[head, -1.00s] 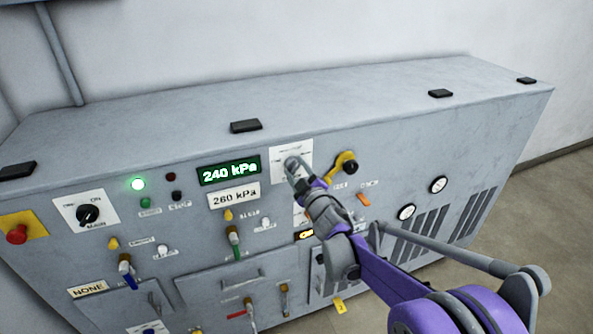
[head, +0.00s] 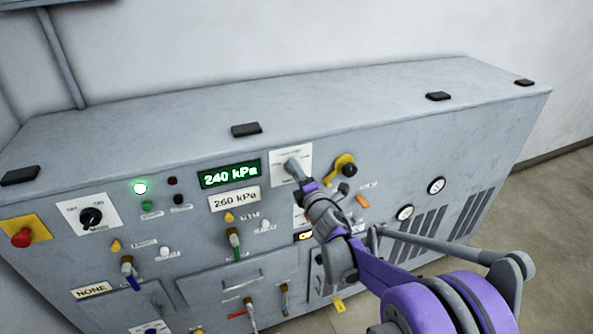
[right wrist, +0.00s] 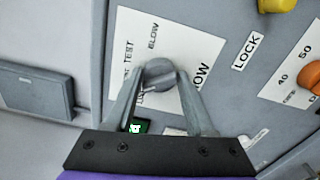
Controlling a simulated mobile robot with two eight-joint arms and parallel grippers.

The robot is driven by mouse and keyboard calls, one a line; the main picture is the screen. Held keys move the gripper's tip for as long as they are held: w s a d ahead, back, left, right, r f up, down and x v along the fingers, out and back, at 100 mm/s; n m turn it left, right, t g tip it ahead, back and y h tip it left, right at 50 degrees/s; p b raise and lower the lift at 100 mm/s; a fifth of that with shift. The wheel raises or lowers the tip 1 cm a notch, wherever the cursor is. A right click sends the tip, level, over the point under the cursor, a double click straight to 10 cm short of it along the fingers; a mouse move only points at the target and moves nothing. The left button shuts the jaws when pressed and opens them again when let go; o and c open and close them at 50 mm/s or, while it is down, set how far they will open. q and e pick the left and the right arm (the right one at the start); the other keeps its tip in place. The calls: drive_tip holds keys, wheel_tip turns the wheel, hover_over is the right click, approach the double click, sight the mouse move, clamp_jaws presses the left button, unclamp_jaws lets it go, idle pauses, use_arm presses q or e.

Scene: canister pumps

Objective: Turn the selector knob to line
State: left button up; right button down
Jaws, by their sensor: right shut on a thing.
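The selector knob (right wrist: 160,74) is a grey round knob on a white label plate (right wrist: 192,48), seen in the right wrist view. The plate carries printed words, among them TEST; others are partly covered by the fingers. My right gripper (right wrist: 162,88) is shut on the knob, one finger on each side. In the head view the right gripper (head: 292,168) reaches the white plate (head: 278,157) right of the green display, and its fingers hide most of the knob. Which word the knob points at cannot be told. My left gripper is not in view.
The green display (head: 229,174) reads 240 kPa above a 260 kPa label (head: 234,198). A yellow lever (head: 343,163) sits close right of the gripper. An orange handle (head: 361,201) and gauges (head: 436,186) lie further right. A LOCK label (right wrist: 248,50) is beside the plate.

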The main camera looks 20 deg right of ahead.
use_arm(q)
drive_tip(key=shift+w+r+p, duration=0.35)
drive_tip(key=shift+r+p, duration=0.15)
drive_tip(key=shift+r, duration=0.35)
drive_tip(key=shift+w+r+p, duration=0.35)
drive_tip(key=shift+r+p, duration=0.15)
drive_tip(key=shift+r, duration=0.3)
use_arm(e)
drive_tip(key=shift+r+n, duration=0.1)
drive_tip(key=shift+n, duration=3.4)
drive_tip(key=shift+c, duration=1.4)
unclamp_jaws()
drive_tip(key=shift+s, duration=0.1)
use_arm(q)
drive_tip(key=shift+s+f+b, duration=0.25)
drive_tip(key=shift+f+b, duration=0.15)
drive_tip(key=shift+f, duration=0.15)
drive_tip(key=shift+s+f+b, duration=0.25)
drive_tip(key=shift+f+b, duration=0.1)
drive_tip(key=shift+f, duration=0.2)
use_arm(e)
drive_tip(key=s, duration=1)
drive_tip(key=shift+s+a, duration=0.3)
drive_tip(key=shift+a, duration=0.05)
